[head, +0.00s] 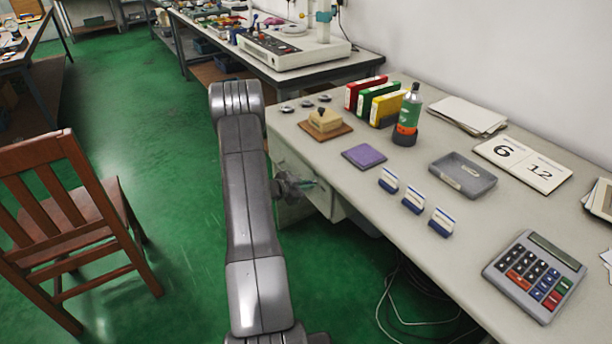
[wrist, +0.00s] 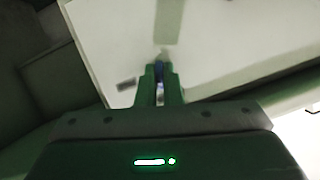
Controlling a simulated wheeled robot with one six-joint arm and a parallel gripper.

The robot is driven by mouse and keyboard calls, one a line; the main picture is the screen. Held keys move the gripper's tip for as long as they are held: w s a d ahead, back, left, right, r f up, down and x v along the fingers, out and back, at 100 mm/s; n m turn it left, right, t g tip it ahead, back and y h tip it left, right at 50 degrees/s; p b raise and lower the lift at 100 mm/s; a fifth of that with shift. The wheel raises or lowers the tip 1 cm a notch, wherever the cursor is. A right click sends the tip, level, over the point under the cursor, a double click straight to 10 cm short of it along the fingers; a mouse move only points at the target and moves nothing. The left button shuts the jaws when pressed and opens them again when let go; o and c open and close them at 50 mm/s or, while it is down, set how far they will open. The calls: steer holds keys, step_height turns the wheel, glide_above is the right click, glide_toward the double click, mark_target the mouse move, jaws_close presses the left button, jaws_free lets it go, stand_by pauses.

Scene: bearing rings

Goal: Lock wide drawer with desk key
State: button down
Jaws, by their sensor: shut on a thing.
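My gripper (head: 302,187) is at the pale drawer front (head: 325,201) under the near left part of the desk, partly hidden behind my arm. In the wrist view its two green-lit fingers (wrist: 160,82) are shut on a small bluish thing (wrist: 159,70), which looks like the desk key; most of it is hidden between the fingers. The key points at the pale drawer front (wrist: 220,50), which fills the upper middle of the wrist view. I cannot tell whether the key's tip is in a lock. A small dark mark (wrist: 126,85) shows on the panel left of the fingers.
The desk top (head: 355,205) above holds a purple pad (head: 364,156), a grey tray (head: 463,176), a green and orange bottle (head: 408,115) and a calculator (head: 535,275). A wooden chair (head: 75,210) stands at the left. Cables hang under the desk. Green floor is clear between.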

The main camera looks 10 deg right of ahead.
steer(key=shift+w+n+g+p, duration=0.1)
steer(key=shift+n+g+p, duration=0.7)
steer(key=shift+n+p, duration=0.4)
steer(key=shift+h, duration=0.3)
steer(key=c, duration=1.6)
jaws_free()
steer(key=shift+a, duration=0.1)
steer(key=v, duration=1.3)
steer(key=shift+a+r, duration=0.2)
steer(key=shift+a, duration=0.1)
steer(key=shift+d, duration=0.1)
steer(key=x, duration=1.3)
steer(key=shift+d+f, duration=0.2)
steer(key=shift+d, duration=0.1)
